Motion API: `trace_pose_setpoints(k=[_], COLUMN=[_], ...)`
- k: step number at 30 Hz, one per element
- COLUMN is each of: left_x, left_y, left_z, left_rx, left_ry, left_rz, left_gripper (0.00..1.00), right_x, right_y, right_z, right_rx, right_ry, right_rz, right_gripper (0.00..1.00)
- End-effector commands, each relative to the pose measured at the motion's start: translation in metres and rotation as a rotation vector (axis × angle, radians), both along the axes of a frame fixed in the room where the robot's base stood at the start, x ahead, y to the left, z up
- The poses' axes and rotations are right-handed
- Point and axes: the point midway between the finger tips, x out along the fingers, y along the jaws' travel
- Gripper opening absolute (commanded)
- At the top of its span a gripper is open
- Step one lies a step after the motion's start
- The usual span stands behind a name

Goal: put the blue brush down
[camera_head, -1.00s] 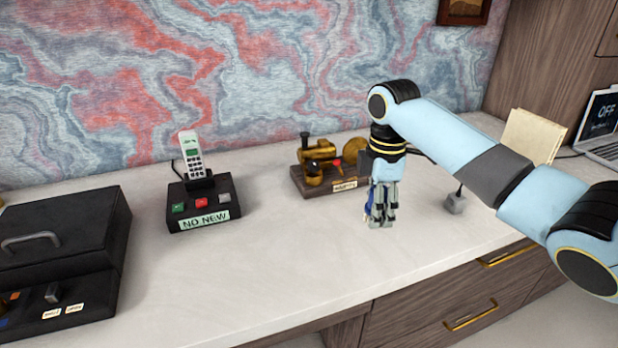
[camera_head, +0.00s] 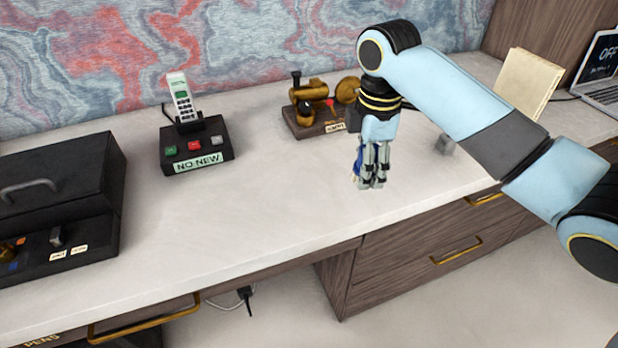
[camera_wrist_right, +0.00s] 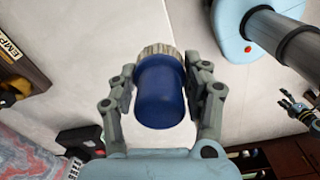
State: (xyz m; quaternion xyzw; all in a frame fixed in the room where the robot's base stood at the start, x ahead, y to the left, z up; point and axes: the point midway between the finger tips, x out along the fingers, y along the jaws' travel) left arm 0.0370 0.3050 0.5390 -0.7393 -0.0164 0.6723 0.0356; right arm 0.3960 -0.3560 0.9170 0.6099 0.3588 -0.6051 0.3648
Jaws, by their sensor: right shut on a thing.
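The blue brush (camera_wrist_right: 162,95) sits between the fingers of my right gripper (camera_wrist_right: 165,90) in the right wrist view, its blue end towards the camera and a ridged pale band behind it. In the head view my right gripper (camera_head: 370,182) is shut on it and points down over the white desk top (camera_head: 270,190). Only a sliver of blue (camera_head: 358,160) shows there beside the fingers. I cannot tell whether the brush touches the desk. My left gripper is not in the head view.
A black phone base with a handset (camera_head: 197,147) stands left of centre. A brass model engine on a wooden base (camera_head: 322,118) is behind my right gripper. A black case (camera_head: 60,200) is at far left. The desk's middle is clear; its front edge runs below the gripper.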

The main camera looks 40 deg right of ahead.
Motion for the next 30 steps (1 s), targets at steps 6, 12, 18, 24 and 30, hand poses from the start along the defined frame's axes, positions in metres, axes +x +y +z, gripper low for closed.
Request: trace_pose_setpoints(k=[6,12,18,24,30], left_x=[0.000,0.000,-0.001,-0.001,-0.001], left_y=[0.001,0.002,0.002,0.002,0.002], left_z=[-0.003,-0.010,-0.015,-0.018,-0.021], left_rx=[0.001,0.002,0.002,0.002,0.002], left_ry=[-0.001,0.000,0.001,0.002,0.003], left_rz=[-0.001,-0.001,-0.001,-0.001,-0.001], left_gripper=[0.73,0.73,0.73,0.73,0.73], right_x=[0.031,0.074,0.098,0.099,0.099], right_y=[0.020,0.041,0.052,0.053,0.053], right_z=[-0.025,-0.055,-0.069,-0.092,-0.111], right_rx=[0.008,0.007,0.003,0.003,0.002], right_ry=[0.008,0.010,0.009,0.012,0.008], right_rz=[-0.003,0.000,0.000,0.000,0.000], right_gripper=[0.00,0.00,0.00,0.00,0.00])
